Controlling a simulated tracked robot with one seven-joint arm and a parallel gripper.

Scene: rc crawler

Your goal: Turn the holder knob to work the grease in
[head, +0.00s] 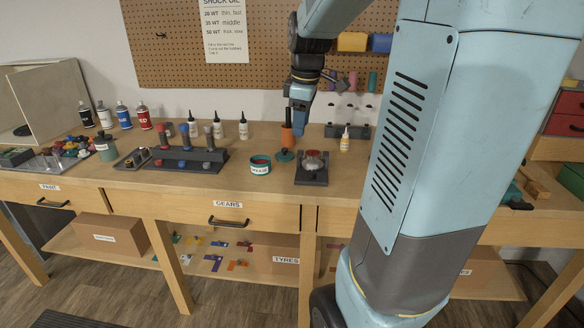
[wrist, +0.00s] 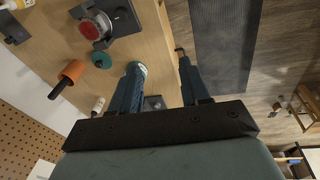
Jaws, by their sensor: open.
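The holder (head: 312,181) is a dark block on the bench with a round red and grey part (head: 313,160) on top. In the wrist view the holder (wrist: 124,18) is at the upper left, with the red part (wrist: 90,29) facing me. I cannot make out a separate knob clearly. The teal grease tin (head: 260,169) stands left of the holder, and a small teal round piece (head: 284,156) lies between them. My gripper (head: 299,130) is open and empty, above and behind the holder, apart from it. Its fingers (wrist: 160,64) have nothing between them.
An orange cylinder (head: 287,136) stands behind the teal piece. A pegboard (head: 160,50) rises behind. Bare bench lies in front of the tin.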

